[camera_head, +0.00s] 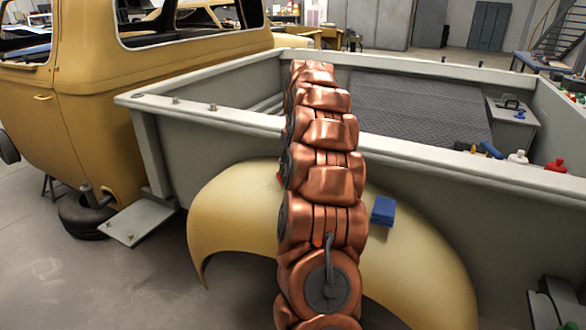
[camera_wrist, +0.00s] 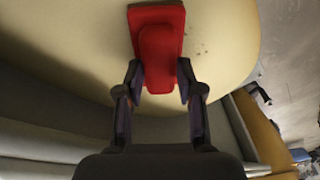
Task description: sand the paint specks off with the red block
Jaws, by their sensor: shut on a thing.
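The red block (camera_wrist: 158,40) is in my gripper (camera_wrist: 158,88) in the wrist view, with a finger on each side of its near end. The block is over the pale yellow fender (camera_wrist: 225,30); I cannot tell whether it touches the surface. Small dark paint specks (camera_wrist: 201,46) show on the fender just right of the block. In the head view the fender (camera_head: 235,215) bulges from the truck bed's side. My copper arm hides the gripper and most of the block there; a sliver of red shows at the arm's left edge.
A blue block (camera_head: 383,211) lies on the fender right of my arm. The grey truck bed wall (camera_head: 440,165) rises behind the fender. Floor is clear at the front left.

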